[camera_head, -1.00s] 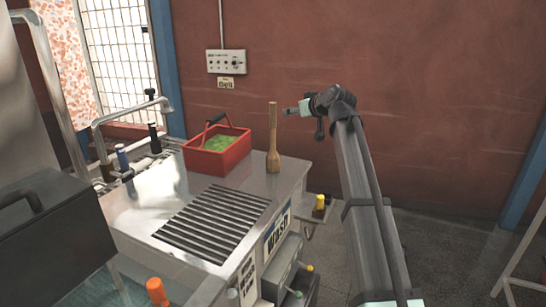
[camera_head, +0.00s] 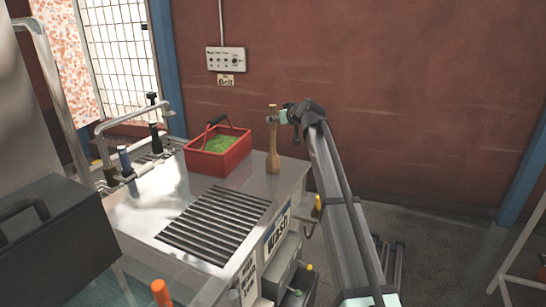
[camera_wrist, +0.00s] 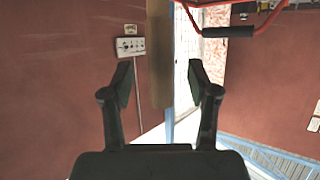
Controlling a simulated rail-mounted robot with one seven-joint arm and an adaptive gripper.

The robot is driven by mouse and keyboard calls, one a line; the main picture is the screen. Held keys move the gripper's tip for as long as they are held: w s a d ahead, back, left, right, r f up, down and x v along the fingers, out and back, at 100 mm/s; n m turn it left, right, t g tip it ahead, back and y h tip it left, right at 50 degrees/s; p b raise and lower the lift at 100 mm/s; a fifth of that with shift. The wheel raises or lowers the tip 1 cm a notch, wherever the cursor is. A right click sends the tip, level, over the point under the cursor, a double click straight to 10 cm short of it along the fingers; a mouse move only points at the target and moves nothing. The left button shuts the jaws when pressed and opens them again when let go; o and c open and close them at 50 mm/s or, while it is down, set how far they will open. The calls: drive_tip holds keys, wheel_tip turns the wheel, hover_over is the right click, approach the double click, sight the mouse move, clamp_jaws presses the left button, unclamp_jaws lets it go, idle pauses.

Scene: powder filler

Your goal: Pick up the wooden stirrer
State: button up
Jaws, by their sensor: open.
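The wooden stirrer (camera_head: 273,158) stands upright on the metal worktop near its far right corner, with its wider end down and its thin handle up. My gripper (camera_head: 275,117) is at the upper part of the handle, coming from the right. In the wrist view, the handle (camera_wrist: 160,55) shows between the two spread fingers of my gripper (camera_wrist: 162,84), slightly nearer the left finger. The fingers are open, with a gap to the handle on both sides. I cannot tell how deep the handle lies between them.
A red basket (camera_head: 219,156) with green contents stands left of the stirrer; its handle shows in the wrist view (camera_wrist: 228,31). A slotted grate (camera_head: 213,225) lies in the front of the worktop (camera_head: 160,205). A wall panel (camera_head: 226,59) is behind.

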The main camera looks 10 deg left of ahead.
sight(273, 127)
drive_tip(key=p+x, duration=0.1)
drive_tip(key=x, duration=0.2)
drive_tip(key=shift+w+a, duration=0.15)
drive_tip(key=shift+w, duration=0.2)
drive_tip(key=shift+w+a+f+p, duration=0.15)
drive_tip(key=shift+w+f+p, duration=0.05)
drive_tip(key=shift+f+p, duration=0.1)
clamp_jaws()
drive_tip(key=shift+r, duration=0.1)
